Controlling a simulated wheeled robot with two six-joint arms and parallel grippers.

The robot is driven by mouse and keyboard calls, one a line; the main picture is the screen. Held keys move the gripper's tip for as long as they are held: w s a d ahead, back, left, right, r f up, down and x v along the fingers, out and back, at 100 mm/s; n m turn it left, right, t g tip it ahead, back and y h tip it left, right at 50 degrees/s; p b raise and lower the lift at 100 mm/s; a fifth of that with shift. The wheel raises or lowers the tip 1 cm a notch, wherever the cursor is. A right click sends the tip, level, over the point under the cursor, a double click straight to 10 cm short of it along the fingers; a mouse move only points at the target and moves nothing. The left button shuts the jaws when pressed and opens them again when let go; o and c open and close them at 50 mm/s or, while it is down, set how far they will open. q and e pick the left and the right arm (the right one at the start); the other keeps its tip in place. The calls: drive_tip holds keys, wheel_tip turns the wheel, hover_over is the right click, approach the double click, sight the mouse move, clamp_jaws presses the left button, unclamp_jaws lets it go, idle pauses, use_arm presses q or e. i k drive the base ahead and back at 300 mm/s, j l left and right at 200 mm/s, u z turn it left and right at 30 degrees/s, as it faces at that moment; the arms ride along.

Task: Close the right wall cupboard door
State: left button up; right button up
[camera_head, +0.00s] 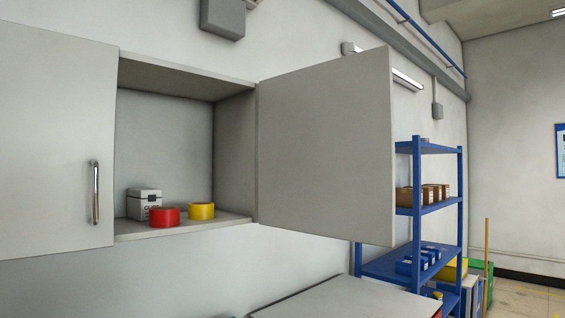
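The right wall cupboard door (325,150) stands wide open, swung out to the right on its hinge side beside the open compartment. Its broad grey face shows; its handle is not visible. The open compartment (165,125) holds a small white box (144,204), a red roll (164,216) and a yellow roll (201,211) on its bottom shelf. The left cupboard door (50,140) is shut and has a vertical metal handle (95,192). Neither of my grippers is in view.
A grey worktop (345,302) lies below the open door. A blue shelf rack (413,190) with boxes stands behind it to the right. A grey wall box (223,17) hangs above the cupboard. The space in front of the compartment looks clear.

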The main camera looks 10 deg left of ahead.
sight(327, 147)
drive_tip(key=i+l+u, duration=0.2)
drive_tip(key=u, duration=0.25)
drive_tip(key=i+l+u, duration=0.1)
drive_tip(key=l+u, duration=0.15)
drive_tip(key=u, duration=0.25)
drive_tip(key=i+l+u, duration=0.1)
drive_tip(key=l+u, duration=0.2)
drive_tip(key=u, duration=0.15)
drive_tip(key=l+u, duration=0.3)
drive_tip(key=u, duration=0.2)
drive_tip(key=l+u, duration=0.15)
drive_tip(key=l, duration=0.7)
drive_tip(key=l+u, duration=0.1)
drive_tip(key=l, duration=0.8)
drive_tip(key=k+l+u, duration=0.15)
drive_tip(key=l, duration=0.65)
drive_tip(key=k+l+u, duration=0.15)
drive_tip(key=k+u, duration=0.15)
drive_tip(key=k, duration=0.15)
drive_tip(key=k+l+u, duration=0.1)
drive_tip(key=k+u, duration=0.2)
drive_tip(key=k, duration=0.15)
